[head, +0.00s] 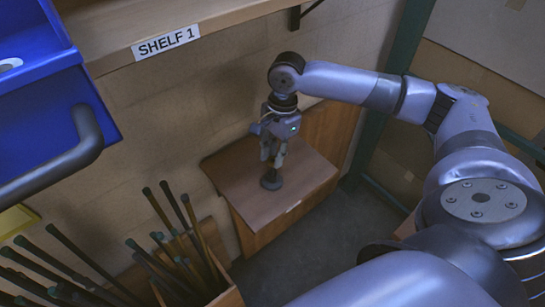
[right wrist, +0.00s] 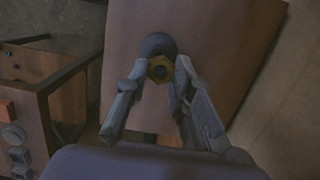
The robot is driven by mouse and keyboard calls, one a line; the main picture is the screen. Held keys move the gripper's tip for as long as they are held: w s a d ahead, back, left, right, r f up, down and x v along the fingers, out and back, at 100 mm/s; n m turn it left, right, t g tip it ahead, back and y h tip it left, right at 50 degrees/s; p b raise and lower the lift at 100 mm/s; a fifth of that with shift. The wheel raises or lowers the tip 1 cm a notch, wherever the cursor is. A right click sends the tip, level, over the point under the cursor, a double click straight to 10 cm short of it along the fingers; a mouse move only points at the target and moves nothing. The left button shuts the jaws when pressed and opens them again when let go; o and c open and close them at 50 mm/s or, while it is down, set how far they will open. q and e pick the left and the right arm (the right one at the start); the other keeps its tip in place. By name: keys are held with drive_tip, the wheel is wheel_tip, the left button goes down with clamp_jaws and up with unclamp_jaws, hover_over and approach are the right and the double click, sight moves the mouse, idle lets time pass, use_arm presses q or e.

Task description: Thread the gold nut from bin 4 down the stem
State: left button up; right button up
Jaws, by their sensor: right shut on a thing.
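My right gripper (head: 272,161) points straight down over a small wooden table. In the right wrist view its fingertips (right wrist: 161,66) are shut on the gold nut (right wrist: 160,74), one finger on each side. The nut has a dark round centre; I cannot tell whether the stem's end is inside it. The dark round lamp base (head: 271,180) stands on the table under the gripper, and it also shows just beyond the nut in the right wrist view (right wrist: 157,44). The stem is largely hidden by the fingers and nut. My left gripper is not in view.
The wooden table top (head: 235,190) is otherwise clear. A shelf labelled SHELF 1 (head: 166,43) hangs above on the wall. Several dark rods (head: 75,250) stand upright in wooden boxes at the lower left.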

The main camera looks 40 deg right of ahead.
drive_tip(key=shift+f, duration=1)
drive_tip(key=shift+f, duration=0.1)
drive_tip(key=shift+f+p, duration=0.35)
drive_tip(key=shift+f, duration=0.4)
drive_tip(key=shift+f, duration=0.15)
drive_tip(key=o, duration=0.4)
drive_tip(key=shift+s, duration=0.1)
clamp_jaws()
